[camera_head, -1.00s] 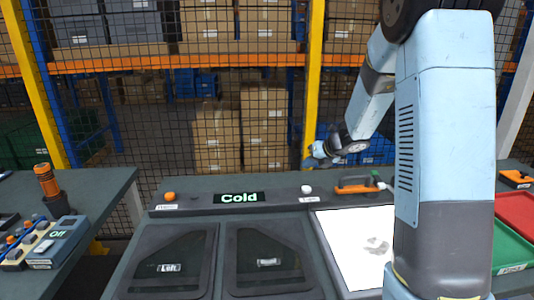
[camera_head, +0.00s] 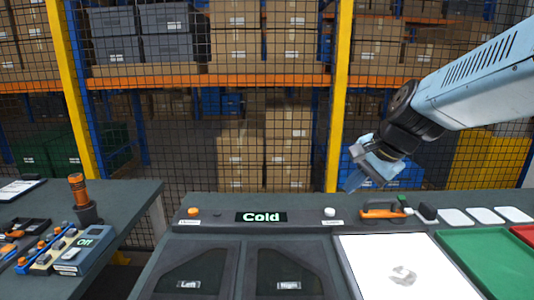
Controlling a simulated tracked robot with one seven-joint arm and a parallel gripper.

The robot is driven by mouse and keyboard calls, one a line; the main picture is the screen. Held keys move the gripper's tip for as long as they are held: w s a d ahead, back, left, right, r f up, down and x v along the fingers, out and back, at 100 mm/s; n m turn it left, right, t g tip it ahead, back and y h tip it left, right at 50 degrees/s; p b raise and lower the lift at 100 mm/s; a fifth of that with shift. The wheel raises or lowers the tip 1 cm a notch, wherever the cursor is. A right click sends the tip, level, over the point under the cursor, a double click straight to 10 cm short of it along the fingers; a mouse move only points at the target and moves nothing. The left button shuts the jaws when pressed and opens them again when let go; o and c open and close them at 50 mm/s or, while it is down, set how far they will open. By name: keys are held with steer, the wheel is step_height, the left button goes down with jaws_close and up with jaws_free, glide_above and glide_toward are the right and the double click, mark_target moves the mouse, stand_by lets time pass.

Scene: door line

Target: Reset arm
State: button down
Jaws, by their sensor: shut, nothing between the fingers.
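My arm reaches in from the right edge in the head view, its pale blue link sloping down to the left. My gripper (camera_head: 366,176) hangs at the arm's end, above the back of the workbench near an orange-handled tool. Its fingers are shut and hold nothing. It does not appear to touch anything.
The workbench (camera_head: 215,229) has a "Cold" display (camera_head: 261,217), a left door (camera_head: 192,272), a right door (camera_head: 287,272) and a white lit panel (camera_head: 400,270). An orange-handled tool (camera_head: 383,209) and green tray (camera_head: 490,262) are at right. A side table (camera_head: 130,200) stands left. Mesh fencing is behind.

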steer(key=s+d+r+n+h, duration=0.1)
steer(key=s+d+n+h, duration=0.2)
steer(key=s+n, duration=0.7)
steer(key=shift+s+d+t+h, duration=0.4)
steer(key=shift+s+d, duration=0.3)
steer(key=shift+d, duration=0.05)
steer(key=shift+s+r, duration=0.1)
